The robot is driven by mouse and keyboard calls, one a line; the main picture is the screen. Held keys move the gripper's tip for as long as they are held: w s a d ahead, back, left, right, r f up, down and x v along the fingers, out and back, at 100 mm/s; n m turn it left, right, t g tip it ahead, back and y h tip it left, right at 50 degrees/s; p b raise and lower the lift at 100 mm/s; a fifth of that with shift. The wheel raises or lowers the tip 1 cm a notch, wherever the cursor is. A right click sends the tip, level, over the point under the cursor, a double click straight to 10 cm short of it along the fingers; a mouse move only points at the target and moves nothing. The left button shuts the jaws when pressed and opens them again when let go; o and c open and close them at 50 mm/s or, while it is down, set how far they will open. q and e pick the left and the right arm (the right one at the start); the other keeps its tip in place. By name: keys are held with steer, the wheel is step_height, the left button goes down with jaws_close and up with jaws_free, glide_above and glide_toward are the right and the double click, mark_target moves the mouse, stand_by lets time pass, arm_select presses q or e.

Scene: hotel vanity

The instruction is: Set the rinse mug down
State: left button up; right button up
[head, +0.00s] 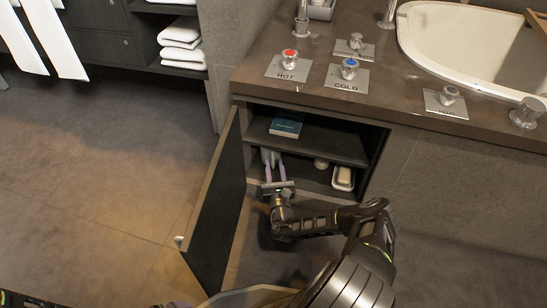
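My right gripper (273,169) reaches into the open cabinet under the counter, at the lower compartment. Its two fingers are apart. A small pale grey-blue object (266,154), possibly the rinse mug, shows at the fingertips. It is too small and partly hidden to tell whether the fingers touch it or whether it rests on the cabinet floor. My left gripper is not in view; only a dark part of my body shows at the bottom left corner.
The cabinet door (214,205) stands open left of my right arm. A blue book (286,125) lies on the upper shelf (330,146). A soap dish (343,178) and a small pale item (321,163) are in the lower compartment. Labelled knobs and a basin (425,50) top the counter (300,97).

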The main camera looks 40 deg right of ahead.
steer(key=p+v, duration=0.3)
steer(key=v, duration=0.5)
steer(key=shift+s, duration=0.25)
steer(key=shift+a, duration=0.1)
